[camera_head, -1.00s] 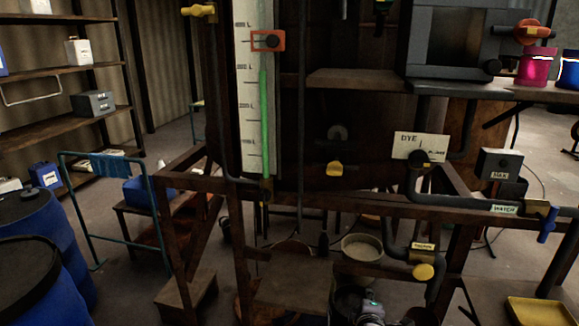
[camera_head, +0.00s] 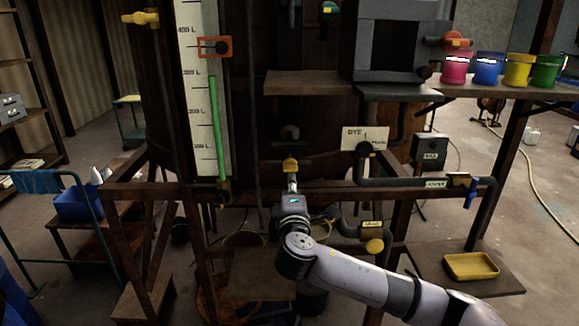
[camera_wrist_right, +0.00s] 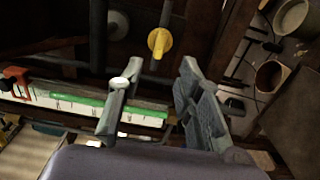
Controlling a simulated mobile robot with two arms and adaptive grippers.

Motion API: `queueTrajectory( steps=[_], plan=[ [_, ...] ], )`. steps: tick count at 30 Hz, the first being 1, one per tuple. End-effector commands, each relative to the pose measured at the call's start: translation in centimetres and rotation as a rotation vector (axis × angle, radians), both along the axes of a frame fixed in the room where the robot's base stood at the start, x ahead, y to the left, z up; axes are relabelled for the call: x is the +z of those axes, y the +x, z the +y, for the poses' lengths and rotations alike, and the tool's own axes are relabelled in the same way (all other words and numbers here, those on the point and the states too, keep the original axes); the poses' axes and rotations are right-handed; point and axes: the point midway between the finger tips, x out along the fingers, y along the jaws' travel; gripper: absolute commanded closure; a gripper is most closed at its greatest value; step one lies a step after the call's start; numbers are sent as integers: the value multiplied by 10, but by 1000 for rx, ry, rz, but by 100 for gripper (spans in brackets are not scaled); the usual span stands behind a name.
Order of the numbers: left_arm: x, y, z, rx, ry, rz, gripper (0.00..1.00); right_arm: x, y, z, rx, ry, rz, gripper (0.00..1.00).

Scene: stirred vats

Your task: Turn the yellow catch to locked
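A yellow catch (camera_head: 291,165) sits on the dark front of the vat, below a round grey fitting. It also shows in the right wrist view (camera_wrist_right: 159,42), as a rounded yellow piece with a short stem. I cannot read any mark for its locked side. My right gripper (camera_head: 292,186) is just below the catch in the head view and partly hidden by its own wrist. In the right wrist view its two fingers (camera_wrist_right: 158,88) are apart with nothing between them. The catch lies beyond the fingertips, seemingly not touched. My left gripper is not in view.
A level gauge (camera_head: 217,120) with an orange slider (camera_head: 214,47) stands left of the catch. A brown frame rail (camera_head: 330,190) runs across near my wrist.

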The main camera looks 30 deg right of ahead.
Motion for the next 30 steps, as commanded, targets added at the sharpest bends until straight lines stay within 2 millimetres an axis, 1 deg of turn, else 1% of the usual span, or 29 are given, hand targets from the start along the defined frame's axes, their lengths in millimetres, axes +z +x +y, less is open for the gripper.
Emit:
queueTrajectory(
  steps=[1,9,15,21,29,30],
  plan=[
    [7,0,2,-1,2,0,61,4,9,-7,-4,-1,2,68],
    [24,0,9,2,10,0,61,3,51,-32,-3,0,0,68],
    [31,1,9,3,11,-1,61,1,71,-44,-2,1,1,68],
    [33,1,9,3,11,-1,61,0,79,-48,0,1,0,68],
    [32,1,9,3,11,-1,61,-1,79,-49,0,1,0,68],
    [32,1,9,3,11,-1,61,-1,79,-49,0,1,0,70]
  ],
)
